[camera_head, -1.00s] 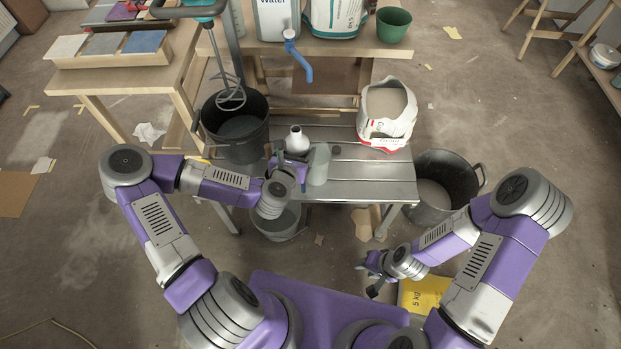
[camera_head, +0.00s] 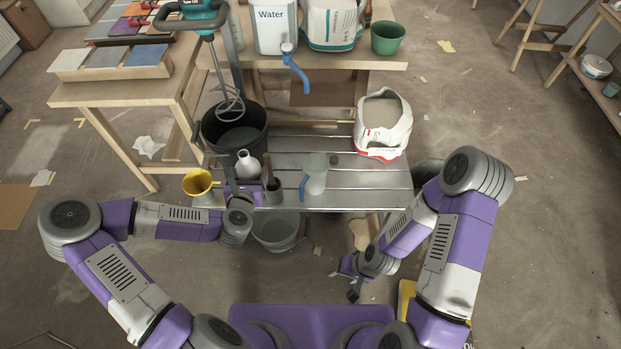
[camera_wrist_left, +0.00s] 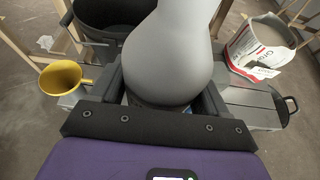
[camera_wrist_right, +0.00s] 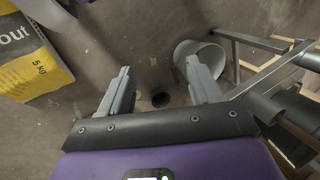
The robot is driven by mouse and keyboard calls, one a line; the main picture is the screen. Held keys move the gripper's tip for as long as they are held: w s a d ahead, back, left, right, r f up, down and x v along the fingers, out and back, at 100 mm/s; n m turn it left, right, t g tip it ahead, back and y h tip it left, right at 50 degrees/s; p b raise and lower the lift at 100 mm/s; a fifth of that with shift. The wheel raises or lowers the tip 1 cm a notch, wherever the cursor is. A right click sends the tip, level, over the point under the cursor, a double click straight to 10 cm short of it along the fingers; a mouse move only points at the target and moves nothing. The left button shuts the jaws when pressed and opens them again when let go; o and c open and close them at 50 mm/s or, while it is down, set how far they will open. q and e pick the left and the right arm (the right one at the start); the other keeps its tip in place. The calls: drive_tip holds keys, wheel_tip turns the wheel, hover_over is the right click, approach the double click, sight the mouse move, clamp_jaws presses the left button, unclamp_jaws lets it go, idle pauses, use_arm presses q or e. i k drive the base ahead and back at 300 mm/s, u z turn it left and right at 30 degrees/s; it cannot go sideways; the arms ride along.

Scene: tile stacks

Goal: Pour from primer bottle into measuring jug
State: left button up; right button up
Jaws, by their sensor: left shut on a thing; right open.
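The primer bottle (camera_head: 246,163) is pale grey with a narrow neck. My left gripper (camera_head: 243,182) is shut on it near the left part of the slatted metal bench. It looks about upright and fills the middle of the left wrist view (camera_wrist_left: 172,55). The measuring jug (camera_head: 316,176) is translucent with a blue handle on its left. It stands on the bench, right of the bottle and apart from it. My right gripper (camera_head: 344,283) is open and empty, low in front of the bench. Its parted fingers show in the right wrist view (camera_wrist_right: 158,90).
A dark cylinder with a stick (camera_head: 273,190) stands between bottle and jug. A yellow cup-like vessel (camera_head: 198,183) is left of the bottle. A black bucket (camera_head: 236,128) with a mixer stands behind. An open bag (camera_head: 383,128) is at the bench's right. A grey bucket (camera_wrist_right: 198,62) is below.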

sight(314, 166)
drive_tip(key=k, duration=1.05)
drive_tip(key=z, duration=0.05)
drive_tip(key=i, duration=1.5)
drive_tip(key=z, duration=0.8)
